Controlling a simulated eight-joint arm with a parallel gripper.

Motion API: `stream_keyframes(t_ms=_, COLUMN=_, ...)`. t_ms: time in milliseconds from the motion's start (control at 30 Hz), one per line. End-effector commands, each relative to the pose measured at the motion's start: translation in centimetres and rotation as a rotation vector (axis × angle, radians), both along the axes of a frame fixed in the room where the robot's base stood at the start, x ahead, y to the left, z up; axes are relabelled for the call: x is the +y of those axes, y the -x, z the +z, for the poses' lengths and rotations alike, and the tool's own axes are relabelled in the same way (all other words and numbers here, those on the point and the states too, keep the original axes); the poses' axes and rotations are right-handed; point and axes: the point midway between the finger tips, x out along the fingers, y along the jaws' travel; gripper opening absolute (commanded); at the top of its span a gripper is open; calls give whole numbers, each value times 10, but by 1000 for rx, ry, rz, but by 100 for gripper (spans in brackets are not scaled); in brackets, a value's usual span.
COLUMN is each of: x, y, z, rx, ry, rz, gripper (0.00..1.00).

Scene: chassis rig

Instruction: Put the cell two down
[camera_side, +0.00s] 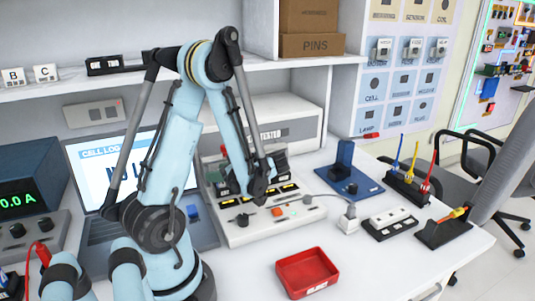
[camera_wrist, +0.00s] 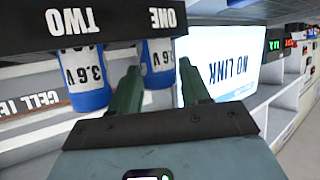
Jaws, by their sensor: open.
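In the wrist view, cell two (camera_wrist: 88,92) is a blue cylinder with a white band marked 3.6 V. It sits under a black holder label reading TWO (camera_wrist: 84,20), upside down in the picture. Cell one (camera_wrist: 158,75) is a similar blue cell to its right, under the label ONE (camera_wrist: 161,18). My gripper (camera_wrist: 159,64) is open, its two green fingers apart. The left finger shows between the two cells and the right finger just right of cell one. I cannot tell contact. In the side view my gripper (camera_side: 262,190) is low over the white rig (camera_side: 265,228); the cells are not clear there.
A red REJECT tray (camera_side: 307,277) stands at the front of the table. A laptop (camera_side: 112,160) is behind my arm.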

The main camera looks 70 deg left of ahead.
Motion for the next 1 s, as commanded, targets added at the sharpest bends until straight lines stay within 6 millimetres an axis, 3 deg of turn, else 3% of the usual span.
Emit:
stream_keyframes(t_ms=100, x=0, y=0, z=0, rx=0, ry=0, rz=0, gripper=43)
stream_keyframes(t_ms=400, x=0, y=0, z=0, rx=1, ry=-1, rz=0, gripper=0)
stream_keyframes(t_ms=767, x=0, y=0, z=4, rx=1, ry=-1, rz=0, gripper=0)
stream_keyframes(t_ms=1000, x=0, y=0, z=19, rx=1, ry=-1, rz=0, gripper=0)
